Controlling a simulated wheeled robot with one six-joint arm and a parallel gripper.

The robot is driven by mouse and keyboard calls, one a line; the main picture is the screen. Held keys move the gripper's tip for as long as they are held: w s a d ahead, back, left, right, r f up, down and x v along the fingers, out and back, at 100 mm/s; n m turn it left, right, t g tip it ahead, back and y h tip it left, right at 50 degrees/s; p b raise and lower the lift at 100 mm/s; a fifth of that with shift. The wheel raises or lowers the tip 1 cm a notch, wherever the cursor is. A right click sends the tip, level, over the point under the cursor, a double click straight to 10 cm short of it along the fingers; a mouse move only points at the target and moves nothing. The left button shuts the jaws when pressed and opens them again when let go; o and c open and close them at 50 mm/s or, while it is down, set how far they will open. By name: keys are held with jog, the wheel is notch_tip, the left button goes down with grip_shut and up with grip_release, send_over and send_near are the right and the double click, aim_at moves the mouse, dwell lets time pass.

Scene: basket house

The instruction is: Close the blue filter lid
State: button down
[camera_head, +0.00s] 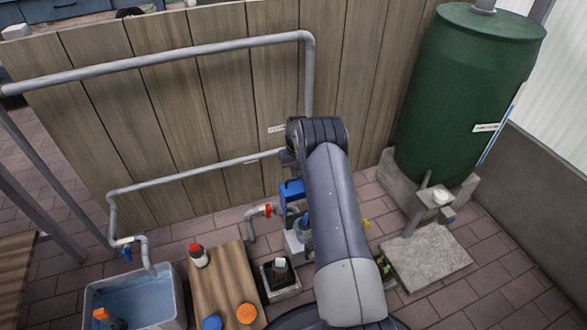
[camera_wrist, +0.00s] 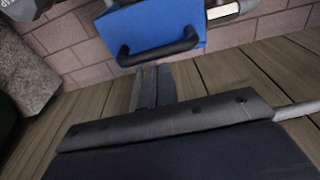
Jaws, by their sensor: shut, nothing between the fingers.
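The blue filter lid (camera_head: 291,192) shows in the head view just left of my arm, partly hidden by it. It appears raised above a pale box (camera_head: 296,244), but its exact angle is unclear. In the wrist view the blue lid (camera_wrist: 180,25) fills the top middle, with a black bar handle (camera_wrist: 160,48) along its near edge. My gripper (camera_wrist: 152,70) is shut and empty, its fingertips close to the handle. I cannot tell whether they touch it. In the head view my gripper is hidden behind my arm.
A wooden fence (camera_head: 140,110) with grey pipes stands behind the lid. A red-handled valve (camera_head: 268,210) is left of it. A green tank (camera_head: 465,90) stands at right, near a stone slab (camera_head: 432,257). A wooden board (camera_head: 222,285) with bottles and a water basin (camera_head: 135,293) are at left.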

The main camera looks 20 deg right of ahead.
jog(key=shift+s, duration=0.3)
jog(key=shift+s+r, duration=0.15)
dwell(0.3)
jog(key=shift+s+t, duration=0.25)
jog(key=shift+t, duration=0.05)
